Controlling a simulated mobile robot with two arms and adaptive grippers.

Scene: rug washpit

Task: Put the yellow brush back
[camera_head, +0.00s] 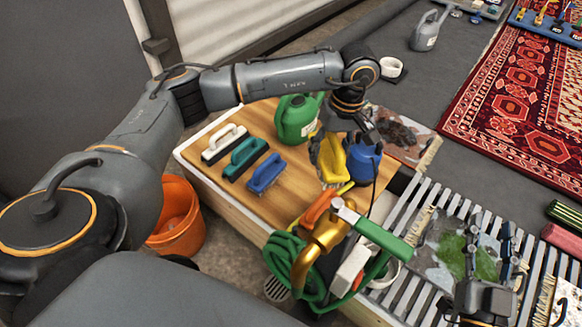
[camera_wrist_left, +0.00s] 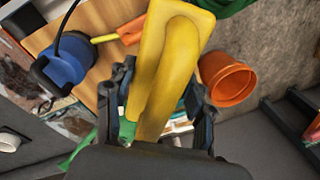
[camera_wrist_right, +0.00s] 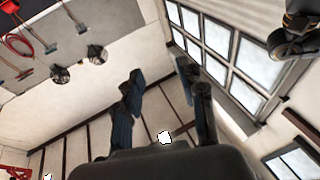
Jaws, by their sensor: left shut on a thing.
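The yellow brush (camera_head: 334,158) is in my left gripper (camera_head: 329,143) over the right part of the wooden board (camera_head: 291,193). In the left wrist view the yellow brush (camera_wrist_left: 172,60) runs between the two fingers, which are shut on it. I cannot tell whether its bristles touch the board. A white brush (camera_head: 224,143), a teal brush (camera_head: 245,157) and a blue brush (camera_head: 266,173) lie in a slanted row on the board, left of the yellow one. My right gripper (camera_head: 491,240) is open and empty at the lower right, its fingers (camera_wrist_right: 165,100) apart.
A coiled green hose (camera_head: 290,258) with an orange and brass nozzle is in front. An orange bucket (camera_head: 177,217) stands left of the board. A slatted rack (camera_head: 405,296) is at right.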

